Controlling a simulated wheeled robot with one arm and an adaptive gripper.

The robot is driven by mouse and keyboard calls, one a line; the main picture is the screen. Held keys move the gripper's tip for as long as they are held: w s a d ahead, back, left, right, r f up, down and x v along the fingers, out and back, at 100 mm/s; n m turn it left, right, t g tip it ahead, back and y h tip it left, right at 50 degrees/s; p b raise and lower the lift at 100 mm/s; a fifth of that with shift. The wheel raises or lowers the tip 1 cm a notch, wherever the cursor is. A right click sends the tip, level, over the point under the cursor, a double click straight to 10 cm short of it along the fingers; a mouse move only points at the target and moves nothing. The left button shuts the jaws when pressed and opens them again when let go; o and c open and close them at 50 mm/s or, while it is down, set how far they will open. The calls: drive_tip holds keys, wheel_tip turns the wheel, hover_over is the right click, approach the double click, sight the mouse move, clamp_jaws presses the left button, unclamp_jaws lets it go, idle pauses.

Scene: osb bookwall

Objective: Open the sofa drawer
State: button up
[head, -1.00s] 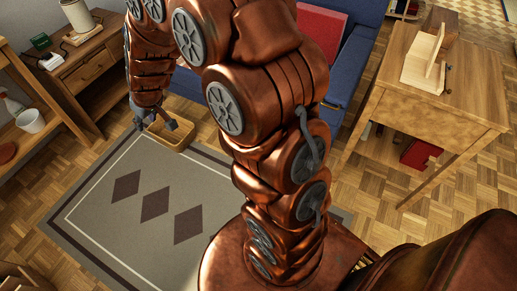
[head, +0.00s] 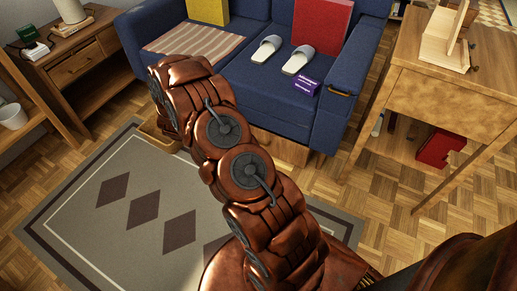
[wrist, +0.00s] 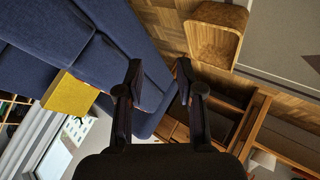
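The blue sofa (head: 262,88) stands at the back, and its seat also shows in the wrist view (wrist: 50,32). A wooden drawer front (head: 284,148) shows low under the right part of the seat. My arm hides its left side, and I cannot tell whether it is pulled out. My gripper is hidden behind my arm in the head view. In the wrist view my gripper (wrist: 157,72) is open, with its two fingers apart and nothing between them. No drawer front is clear between the fingers.
A wooden tray-like box (head: 158,138) lies on the floor by the rug (head: 90,205), also in the wrist view (wrist: 216,36). A wooden table (head: 425,85) stands right of the sofa, a side table (head: 78,68) left. Slippers (head: 298,60) and a purple box (head: 304,84) sit on the seat.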

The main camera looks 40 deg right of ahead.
drive_tip(key=s+d+f+n+g+h+b, duration=0.1)
drive_tip(key=s+d+f+h+b, duration=0.35)
drive_tip(key=s+d+f, duration=0.4)
drive_tip(key=s+d+f+n+g+h+b, duration=0.15)
drive_tip(key=s+d+f+h+b, duration=0.35)
drive_tip(key=d+f, duration=0.65)
drive_tip(key=shift+y, duration=0.35)
drive_tip(key=shift+w+d+f+b, duration=0.15)
drive_tip(key=shift+d+f+b, duration=0.45)
drive_tip(key=shift+d, duration=0.3)
drive_tip(key=shift+w+d+f+b, duration=0.2)
drive_tip(key=shift+d+f+b, duration=0.35)
drive_tip(key=shift+d, duration=0.3)
drive_tip(key=shift+w+d+f+b, duration=0.15)
drive_tip(key=shift+d+f+b, duration=0.45)
drive_tip(key=shift+d, duration=0.3)
clamp_jaws()
